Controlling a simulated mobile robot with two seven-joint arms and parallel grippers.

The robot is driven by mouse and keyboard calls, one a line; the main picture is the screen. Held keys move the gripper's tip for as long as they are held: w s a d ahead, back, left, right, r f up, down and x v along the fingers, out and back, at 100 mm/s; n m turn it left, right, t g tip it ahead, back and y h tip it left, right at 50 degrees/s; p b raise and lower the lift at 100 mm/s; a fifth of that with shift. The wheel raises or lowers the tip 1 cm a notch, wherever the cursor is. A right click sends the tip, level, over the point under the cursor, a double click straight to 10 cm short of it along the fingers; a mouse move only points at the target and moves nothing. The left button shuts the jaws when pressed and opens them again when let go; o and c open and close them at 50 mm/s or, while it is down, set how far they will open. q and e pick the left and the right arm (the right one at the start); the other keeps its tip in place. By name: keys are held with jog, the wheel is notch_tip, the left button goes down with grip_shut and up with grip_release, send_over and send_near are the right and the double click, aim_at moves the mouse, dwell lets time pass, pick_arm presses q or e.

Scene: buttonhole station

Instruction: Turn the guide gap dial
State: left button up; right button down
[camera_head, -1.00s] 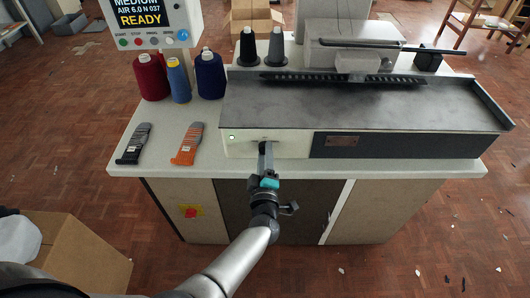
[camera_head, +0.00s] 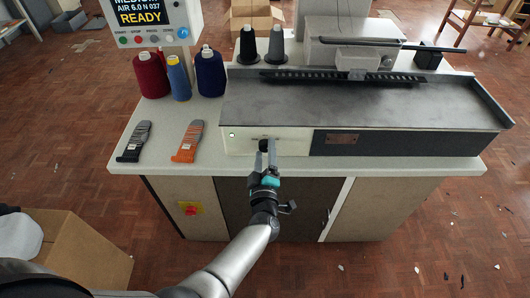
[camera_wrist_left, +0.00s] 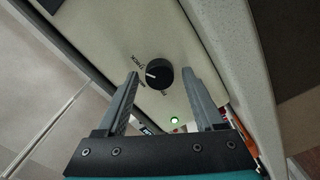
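The guide gap dial (camera_wrist_left: 158,73) is a round black knob with a white pointer mark on a pale panel. In the left wrist view, printed labels surround it, one seeming to read THICK, and the pointer faces left. My left gripper (camera_head: 268,146) is at the pale front panel (camera_head: 237,143) of the machine. Its two fingers stand apart, with the dial showing between and beyond their tips; I cannot tell whether they touch it. In the head view the gripper largely hides the dial. My right gripper is not in view.
A green light (camera_wrist_left: 174,120) is on the panel near the dial. An orange-grey piece (camera_head: 187,142) and a black-grey piece (camera_head: 134,142) lie on the worktop to the left. Thread cones (camera_head: 210,75) and a display reading READY (camera_head: 142,12) stand behind. A cardboard box (camera_head: 85,255) is at lower left.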

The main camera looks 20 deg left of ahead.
pick_arm(q)
jog(key=shift+o, duration=0.3)
jog(key=shift+s, duration=0.1)
jog(key=p+v, duration=0.2)
jog(key=v, duration=1.3)
jog(key=shift+r, duration=0.1)
